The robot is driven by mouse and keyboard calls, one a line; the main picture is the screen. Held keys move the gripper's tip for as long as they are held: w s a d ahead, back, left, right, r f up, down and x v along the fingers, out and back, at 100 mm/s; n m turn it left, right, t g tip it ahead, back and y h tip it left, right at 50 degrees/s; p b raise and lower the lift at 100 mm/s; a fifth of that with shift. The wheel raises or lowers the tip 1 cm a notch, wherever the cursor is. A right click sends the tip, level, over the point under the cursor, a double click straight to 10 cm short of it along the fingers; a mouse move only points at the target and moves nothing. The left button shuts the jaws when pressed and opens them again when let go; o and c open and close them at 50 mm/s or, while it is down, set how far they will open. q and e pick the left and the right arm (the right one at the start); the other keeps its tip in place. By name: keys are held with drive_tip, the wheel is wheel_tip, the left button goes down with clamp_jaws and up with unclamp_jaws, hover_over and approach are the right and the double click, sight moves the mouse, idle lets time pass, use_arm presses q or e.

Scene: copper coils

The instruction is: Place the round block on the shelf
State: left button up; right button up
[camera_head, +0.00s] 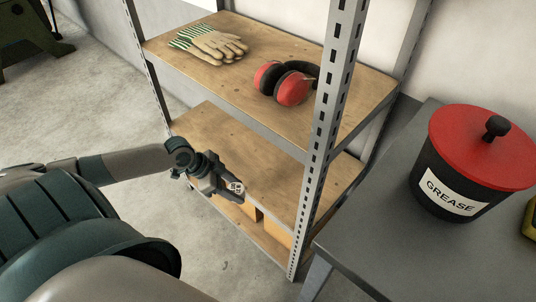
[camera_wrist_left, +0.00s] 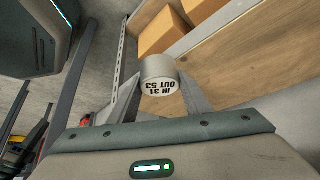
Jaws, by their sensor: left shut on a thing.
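The round block (camera_head: 237,187) is a short pale grey cylinder with a black-marked white end. In the left wrist view, the round block (camera_wrist_left: 159,78) reads "IN 31 OUT 53" on that end. My left gripper (camera_head: 228,187) is shut on it, one finger on each side. The shelf is a grey metal rack with wooden boards. In the head view the gripper and block appear over the front edge of the middle board (camera_head: 215,130); their exact height above it is unclear. My right gripper is not in view.
Striped work gloves (camera_head: 210,43) and red-black ear defenders (camera_head: 287,82) lie on the upper board. Cardboard boxes (camera_head: 279,232) sit on the bottom level. A perforated upright (camera_head: 327,130) stands at the near corner. A grease tub (camera_head: 470,160) stands on the grey table right. The middle board's visible part looks bare.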

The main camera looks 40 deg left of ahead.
use_arm(q)
drive_tip(key=w+d, duration=1.2)
drive_tip(key=shift+w+d, duration=0.35)
drive_tip(key=shift+f, duration=1.75)
drive_tip(key=o, duration=1.2)
drive_tip(key=shift+f, duration=0.1)
